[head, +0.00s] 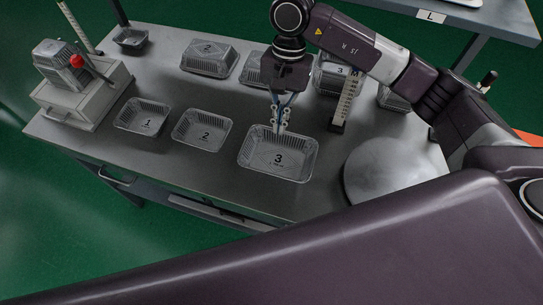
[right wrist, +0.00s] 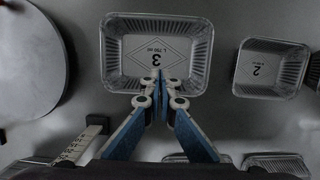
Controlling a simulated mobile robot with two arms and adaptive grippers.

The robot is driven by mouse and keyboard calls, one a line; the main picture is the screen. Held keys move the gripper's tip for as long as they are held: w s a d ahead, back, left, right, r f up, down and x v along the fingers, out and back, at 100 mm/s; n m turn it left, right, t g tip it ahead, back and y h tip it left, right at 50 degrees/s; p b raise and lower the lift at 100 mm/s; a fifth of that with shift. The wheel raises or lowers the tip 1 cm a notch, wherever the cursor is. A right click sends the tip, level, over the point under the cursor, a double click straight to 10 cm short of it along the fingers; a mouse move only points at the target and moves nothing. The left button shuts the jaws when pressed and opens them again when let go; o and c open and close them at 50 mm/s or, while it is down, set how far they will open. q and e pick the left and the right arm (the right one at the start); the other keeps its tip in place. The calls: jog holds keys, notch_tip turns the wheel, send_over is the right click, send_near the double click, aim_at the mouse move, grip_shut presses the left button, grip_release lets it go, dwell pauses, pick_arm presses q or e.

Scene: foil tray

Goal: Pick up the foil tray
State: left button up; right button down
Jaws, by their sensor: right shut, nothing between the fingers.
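The foil tray marked 3 (head: 300,166) lies open side up on the grey table, at the front right of the open trays; it also fills the upper middle of the right wrist view (right wrist: 122,62). My right gripper (head: 279,128) is at this tray's far rim, pointing down. In the right wrist view its fingertips (right wrist: 162,82) are together and overlap the tray's near edge, with nothing between them. I cannot tell whether they touch the tray. Foil trays marked 2 (head: 203,130) and 1 (head: 142,118) stand to its left. My left gripper is not in view.
Upturned trays, one marked 2 (head: 210,57), stand behind. A white upright scale (head: 346,100) stands close right of my right gripper. A round grey disc (head: 385,172) lies right of tray 3. A machine with a red knob (head: 77,61) stands far left.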

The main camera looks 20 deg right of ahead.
jog(key=p, duration=0.2)
send_over(271, 169)
jog(key=w+d, duration=0.3)
jog(key=f, duration=0.7)
jog(key=shift+w+a, duration=0.15)
jog(key=shift+a, duration=0.05)
jog(key=shift+s+a+f+p, duration=0.15)
jog(key=shift+s+a+p, duration=0.3)
jog(key=shift+s+p, duration=0.2)
jog(key=shift+s+a+f+p, duration=0.15)
jog(key=shift+s+a+p, duration=0.35)
jog(key=shift+p, duration=0.1)
jog(key=shift+s+a, duration=0.2)
jog(key=shift+s, duration=0.25)
jog(key=shift+f, duration=0.15)
jog(key=shift+a, duration=0.1)
